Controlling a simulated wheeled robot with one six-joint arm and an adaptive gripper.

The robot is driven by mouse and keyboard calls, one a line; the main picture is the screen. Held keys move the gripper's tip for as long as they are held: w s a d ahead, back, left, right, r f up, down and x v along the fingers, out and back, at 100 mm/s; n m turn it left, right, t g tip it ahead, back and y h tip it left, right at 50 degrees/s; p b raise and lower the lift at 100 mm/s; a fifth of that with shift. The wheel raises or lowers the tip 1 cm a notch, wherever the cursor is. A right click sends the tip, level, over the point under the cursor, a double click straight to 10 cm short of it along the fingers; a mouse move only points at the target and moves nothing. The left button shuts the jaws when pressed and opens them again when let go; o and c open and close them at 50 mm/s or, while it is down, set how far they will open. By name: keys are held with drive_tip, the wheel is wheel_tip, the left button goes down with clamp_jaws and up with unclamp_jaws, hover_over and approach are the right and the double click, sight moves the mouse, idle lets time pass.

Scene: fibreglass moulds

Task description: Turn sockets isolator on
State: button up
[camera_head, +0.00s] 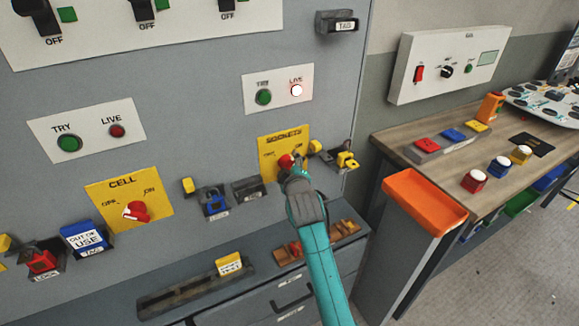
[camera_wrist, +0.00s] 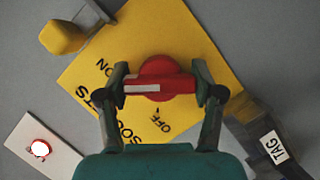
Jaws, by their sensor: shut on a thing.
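The sockets isolator is a yellow plate (camera_head: 270,146) with a red rotary handle (camera_head: 286,161) on the grey panel. In the wrist view the yellow plate (camera_wrist: 185,35) carries ON at upper left and OFF below the red handle (camera_wrist: 160,82). My gripper (camera_wrist: 160,88) is shut on the handle, one finger at each end. The handle's white mark lies on its left half, on the side nearer ON than OFF. In the head view my gripper (camera_head: 292,172) covers part of the plate. The LIVE lamp (camera_head: 297,90) above the sockets isolator glows white.
The yellow cell isolator (camera_head: 128,200) is to the left. Padlocks and tags hang around, including a black tag (camera_head: 248,188) close to my gripper and a yellow block (camera_wrist: 62,38). A wooden bench (camera_head: 445,160) and orange-topped post (camera_head: 425,198) stand right.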

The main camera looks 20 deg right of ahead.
drive_tip(key=shift+f+m, duration=0.1)
drive_tip(key=shift+m, duration=0.3)
drive_tip(key=shift+y, duration=0.3)
drive_tip(key=o, duration=1.2)
drive_tip(key=shift+c, duration=0.2)
drive_tip(key=v, duration=1.2)
drive_tip(key=shift+a, duration=0.1)
